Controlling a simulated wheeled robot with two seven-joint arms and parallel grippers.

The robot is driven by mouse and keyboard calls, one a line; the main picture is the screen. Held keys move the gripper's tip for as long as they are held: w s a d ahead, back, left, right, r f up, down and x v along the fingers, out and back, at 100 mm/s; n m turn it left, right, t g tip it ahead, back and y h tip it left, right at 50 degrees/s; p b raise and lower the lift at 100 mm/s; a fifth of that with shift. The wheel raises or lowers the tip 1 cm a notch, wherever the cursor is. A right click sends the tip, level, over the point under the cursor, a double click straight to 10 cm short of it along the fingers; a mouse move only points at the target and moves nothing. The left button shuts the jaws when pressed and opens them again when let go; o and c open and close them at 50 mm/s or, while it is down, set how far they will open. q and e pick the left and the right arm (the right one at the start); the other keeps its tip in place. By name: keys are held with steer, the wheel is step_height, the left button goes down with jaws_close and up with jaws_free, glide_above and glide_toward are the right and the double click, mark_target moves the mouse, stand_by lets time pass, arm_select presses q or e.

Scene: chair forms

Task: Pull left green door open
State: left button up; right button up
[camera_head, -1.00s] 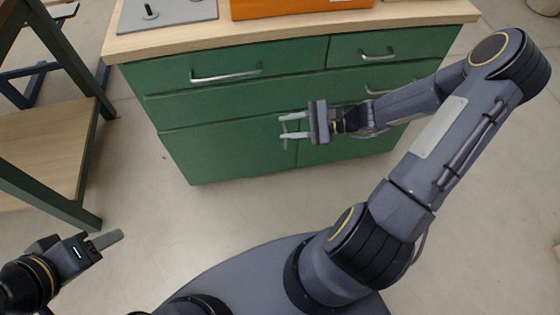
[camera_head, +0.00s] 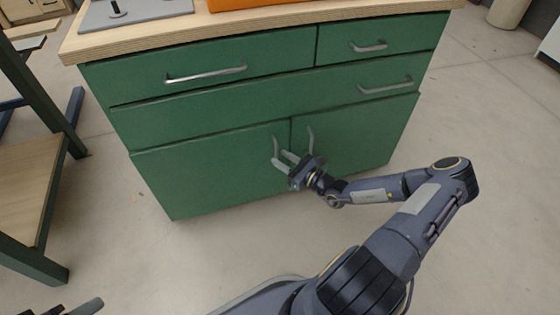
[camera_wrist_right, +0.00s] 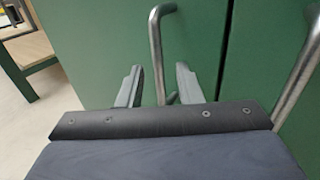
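The left green door (camera_head: 205,175) is the lower left front of the green cabinet and looks closed. Its upright metal handle (camera_head: 276,146) is near its right edge. My right gripper (camera_head: 284,161) is at this handle. In the right wrist view, the two fingers of the right gripper (camera_wrist_right: 159,86) are apart, with the left door's handle (camera_wrist_right: 156,48) between them. I see a gap on both sides of the handle; contact cannot be told.
The right door (camera_head: 350,137) with its own handle (camera_head: 311,138) adjoins on the right; that handle also stands close to the right gripper in the wrist view (camera_wrist_right: 299,70). Drawers with handles are above. A wood-topped table (camera_head: 22,190) stands at left. The floor before the cabinet is clear.

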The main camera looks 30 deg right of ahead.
steer(key=shift+w+a, duration=0.25)
steer(key=shift+w, duration=0.45)
jaws_close()
